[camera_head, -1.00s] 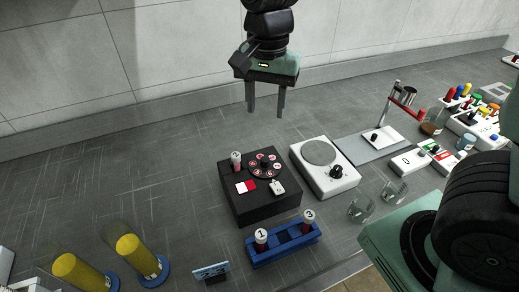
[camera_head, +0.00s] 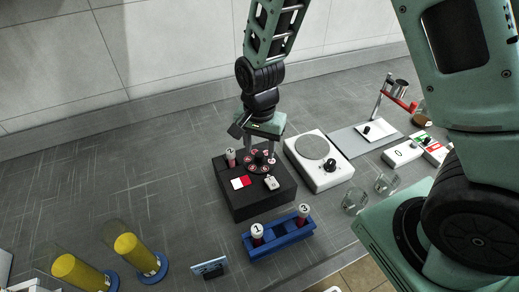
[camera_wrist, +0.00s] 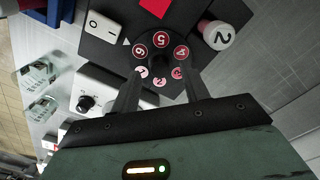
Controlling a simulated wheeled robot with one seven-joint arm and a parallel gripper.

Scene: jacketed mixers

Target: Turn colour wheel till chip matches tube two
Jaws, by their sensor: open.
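The black box (camera_head: 258,206) carries a round colour wheel (camera_head: 264,170) with a central knob and numbered discs from pale pink to red. In the wrist view a white pointer mark (camera_wrist: 127,42) lies beside the wheel, nearest disc 6 (camera_wrist: 140,53). A white patch and a red patch (camera_head: 246,181) sit side by side on the box. Tube two (camera_head: 231,156), capped and marked 2, stands upright in the box; its cap also shows in the wrist view (camera_wrist: 216,36). My gripper (camera_head: 261,152) is open above the wheel, fingers on either side of the knob; contact cannot be told.
A blue rack (camera_head: 279,238) in front holds tubes 1 and 3. A white stirrer plate (camera_head: 319,165) stands close right of the box, with glass beakers (camera_head: 355,199) in front. Yellow cylinders (camera_head: 126,246) stand front left. The bench left of the box is clear.

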